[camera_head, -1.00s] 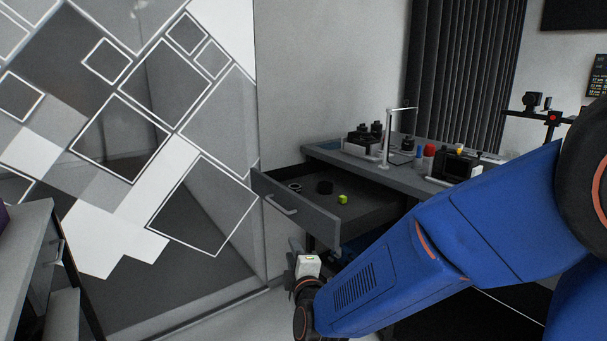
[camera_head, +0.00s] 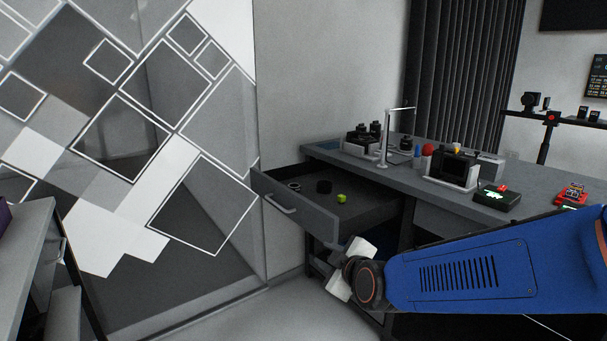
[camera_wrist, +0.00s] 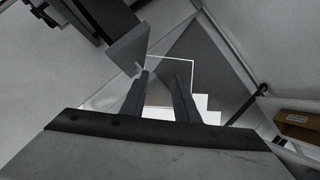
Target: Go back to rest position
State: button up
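My blue arm reaches in from the right in the head view. Its wrist end is in front of the desk, below and to the right of the open drawer (camera_head: 300,222). In the wrist view my gripper (camera_wrist: 163,75) shows two dark fingers with a gap between them and nothing held. The fingers point toward the patterned glass wall and floor. In the head view the fingertips are hidden or too small to make out.
The open drawer holds a green cube (camera_head: 342,197), a dark round piece (camera_head: 324,186) and a small ring (camera_head: 295,187). The desk (camera_head: 400,172) carries a lamp (camera_head: 386,140) and several devices. A grey cabinet (camera_head: 28,240) stands at left. The floor (camera_head: 250,315) between is clear.

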jog(key=s+d+f+m+g+h, duration=0.1)
jog(key=s+d+m+g, duration=0.3)
jog(key=s+d, duration=0.7)
jog(key=s+d+m+g+h, duration=0.3)
jog(key=s+d+m, duration=0.6)
jog(key=s+d, duration=0.3)
jog(key=s, duration=0.3)
jog(key=shift+s+f+g+h, duration=0.3)
jog(key=shift+f+g, duration=0.1)
